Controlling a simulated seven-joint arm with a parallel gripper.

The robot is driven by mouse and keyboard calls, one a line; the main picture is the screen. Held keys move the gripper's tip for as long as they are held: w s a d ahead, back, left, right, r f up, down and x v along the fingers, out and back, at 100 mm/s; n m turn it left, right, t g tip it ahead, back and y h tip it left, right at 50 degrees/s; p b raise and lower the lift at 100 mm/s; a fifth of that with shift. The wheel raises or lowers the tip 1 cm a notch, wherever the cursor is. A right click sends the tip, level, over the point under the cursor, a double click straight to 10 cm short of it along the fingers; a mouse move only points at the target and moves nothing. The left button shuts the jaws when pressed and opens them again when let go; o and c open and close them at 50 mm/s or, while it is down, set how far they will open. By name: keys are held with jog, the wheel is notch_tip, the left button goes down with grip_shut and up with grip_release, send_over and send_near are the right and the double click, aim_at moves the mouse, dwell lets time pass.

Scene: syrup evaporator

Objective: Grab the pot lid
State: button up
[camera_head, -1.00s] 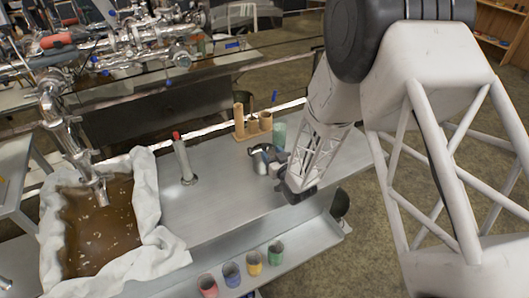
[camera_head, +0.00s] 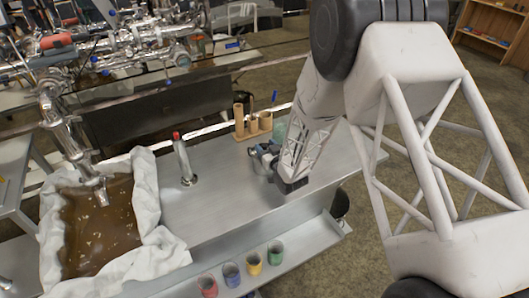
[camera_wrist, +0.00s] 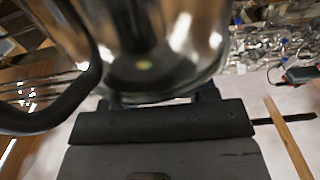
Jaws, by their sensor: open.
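A small shiny metal pot (camera_head: 261,158) stands on the steel counter, partly hidden by my gripper. In the wrist view, a rounded, mirror-like metal body (camera_wrist: 150,45) fills the upper middle, very close, with a curved black handle (camera_wrist: 75,95) at its left. I cannot tell the pot lid apart from the pot in either view. My gripper (camera_wrist: 158,98) is open, right at the near side of the metal body. In the head view, my gripper (camera_head: 275,168) is low over the counter beside the pot. Whether the fingers touch it is hidden.
A wooden holder (camera_head: 253,131) with upright cylinders stands behind the pot. A red-topped metal cylinder (camera_head: 184,160) stands to the left. A cloth-lined basin (camera_head: 145,200) holds brown liquid at far left. Several coloured cups (camera_head: 253,264) line the lower front shelf. The counter's middle is clear.

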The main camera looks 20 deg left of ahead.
aim_at(264, 145)
jog(key=shift+w+a, duration=0.35)
jog(key=shift+c, duration=0.5)
grip_shut()
jog(key=shift+r, duration=0.15)
jog(key=shift+r, duration=1.8)
jog(key=s+d+r, duration=0.1)
jog(key=s+d, duration=0.7)
jog(key=s, duration=0.6)
